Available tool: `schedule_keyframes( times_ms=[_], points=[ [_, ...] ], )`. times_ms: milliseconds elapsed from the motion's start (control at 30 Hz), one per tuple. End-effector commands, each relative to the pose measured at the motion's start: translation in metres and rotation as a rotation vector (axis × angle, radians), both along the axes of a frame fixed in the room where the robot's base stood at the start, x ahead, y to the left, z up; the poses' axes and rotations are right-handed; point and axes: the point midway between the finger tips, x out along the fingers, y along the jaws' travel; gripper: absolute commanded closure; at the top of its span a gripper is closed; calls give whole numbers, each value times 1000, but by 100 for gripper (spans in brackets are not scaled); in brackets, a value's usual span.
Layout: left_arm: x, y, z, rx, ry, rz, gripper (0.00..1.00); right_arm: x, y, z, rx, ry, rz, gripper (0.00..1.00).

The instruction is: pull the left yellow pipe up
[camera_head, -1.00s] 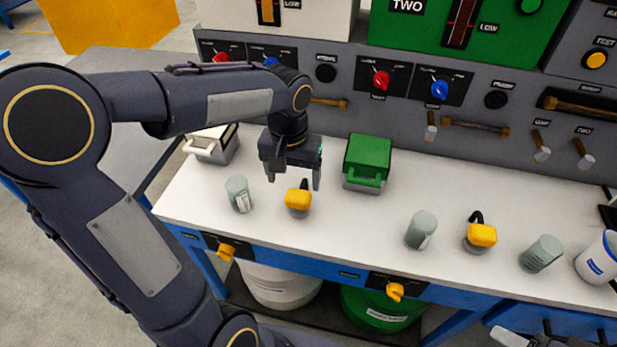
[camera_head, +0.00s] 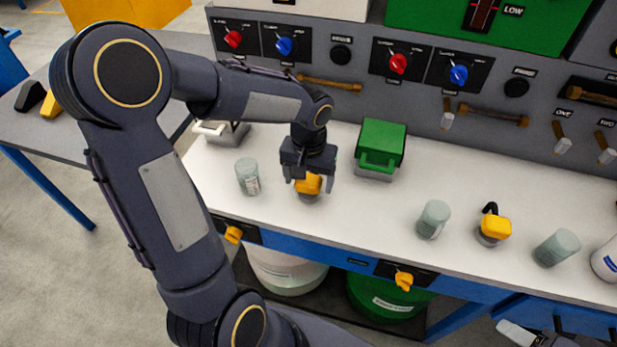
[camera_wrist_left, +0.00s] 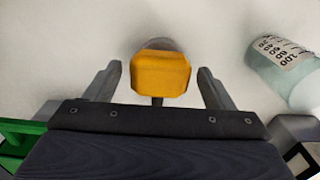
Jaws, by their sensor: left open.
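The left yellow pipe (camera_head: 308,185) stands on the white worktop with its yellow head up, partly covered by my left gripper. My left gripper (camera_head: 308,182) points down over it and is open, with a finger on either side. In the left wrist view the yellow head (camera_wrist_left: 161,73) lies between the spread fingers (camera_wrist_left: 160,70), with a visible gap on each side. A second yellow pipe (camera_head: 495,227) with a black hook stands further right. Part of my right gripper (camera_head: 535,336) shows at the bottom right edge; its jaws are not clear.
A grey measuring cup (camera_head: 248,177) stands left of the left pipe and a green-lidded box (camera_head: 380,148) behind it to the right. Two more cups (camera_head: 433,219) stand to the right. The worktop between the left pipe and those cups is clear.

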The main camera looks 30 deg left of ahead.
Motion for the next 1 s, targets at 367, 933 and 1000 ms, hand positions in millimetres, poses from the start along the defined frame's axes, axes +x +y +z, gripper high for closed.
schedule_keyframes(
  times_ms=[367,933,1000],
  points=[
    [0,0,0,0,0,0,68,0,0,0,0,0,0,43],
    [0,0,68,2,-3,-1,86,0,0,50,0,0,0,43],
    [1,0,83,1,-3,0,86,0,0,60,0,0,0,43]
  ],
)
